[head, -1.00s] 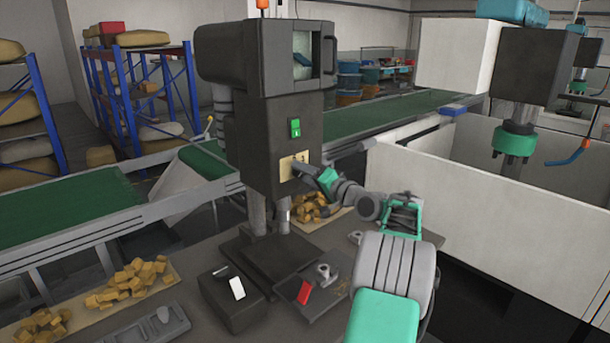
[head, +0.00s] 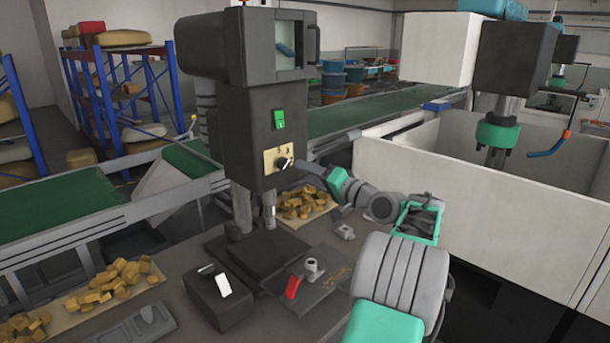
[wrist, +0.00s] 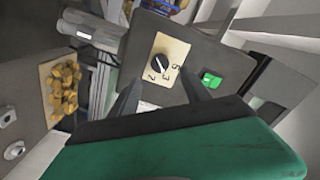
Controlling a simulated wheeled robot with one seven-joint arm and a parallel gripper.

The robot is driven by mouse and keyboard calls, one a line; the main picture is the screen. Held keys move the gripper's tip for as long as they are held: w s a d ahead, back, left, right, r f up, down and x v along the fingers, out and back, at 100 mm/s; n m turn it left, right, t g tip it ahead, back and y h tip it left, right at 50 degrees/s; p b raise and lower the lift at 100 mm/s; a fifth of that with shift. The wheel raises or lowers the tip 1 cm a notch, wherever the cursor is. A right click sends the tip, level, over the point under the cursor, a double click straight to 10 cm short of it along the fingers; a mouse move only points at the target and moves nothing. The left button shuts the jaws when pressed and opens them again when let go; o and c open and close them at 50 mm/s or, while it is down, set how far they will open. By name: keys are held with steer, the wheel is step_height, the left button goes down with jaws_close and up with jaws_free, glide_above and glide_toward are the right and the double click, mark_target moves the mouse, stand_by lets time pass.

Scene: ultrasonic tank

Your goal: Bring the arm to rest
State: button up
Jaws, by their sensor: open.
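My gripper (head: 300,164) is open and empty, just right of the knob on the dark machine column. The black rotary knob (head: 284,163) sits on a beige dial plate (head: 270,158). In the wrist view the knob (wrist: 161,62) shows between and beyond my two dark fingers (wrist: 158,95), apart from them, with marks around it on the plate. My arm runs from the lower right up to the column, and its green and grey links show in the head view.
A green switch (head: 279,119) is above the dial. A box with a white switch (head: 224,285) and a plate with a red switch (head: 292,287) stand on the bench. Trays of brown pieces (head: 305,203) lie nearby. A white wall (head: 480,225) bounds the right.

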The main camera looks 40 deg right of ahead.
steer(key=s+d+f+n+g+h, duration=0.1)
steer(key=s+f+g, duration=0.25)
steer(key=f, duration=0.75)
steer(key=s+d+f+n+g, duration=0.1)
steer(key=s+f+g, duration=0.25)
steer(key=f, duration=0.65)
steer(key=s+a+f+m+g, duration=0.1)
steer(key=s+a+f+g, duration=0.35)
steer(key=s+f, duration=0.45)
steer(key=s+a+r+n+g, duration=0.1)
steer(key=s+a+g, duration=0.25)
steer(key=a, duration=0.55)
steer(key=s+a+g, duration=0.3)
steer(key=s+a, duration=0.2)
steer(key=a, duration=0.4)
steer(key=w+a+r+n+t, duration=0.1)
steer(key=w+a+r+n, duration=0.1)
steer(key=a, duration=0.5)
steer(key=w+a+r+n+t, duration=0.1)
steer(key=w+a+r+n, duration=0.1)
steer(key=a+r+n, duration=0.2)
steer(key=w+a+r+n+t, duration=0.2)
steer(key=w+a+r+n, duration=0.1)
steer(key=a, duration=0.7)
steer(key=shift+a+r, duration=0.4)
steer(key=shift+r, duration=0.35)
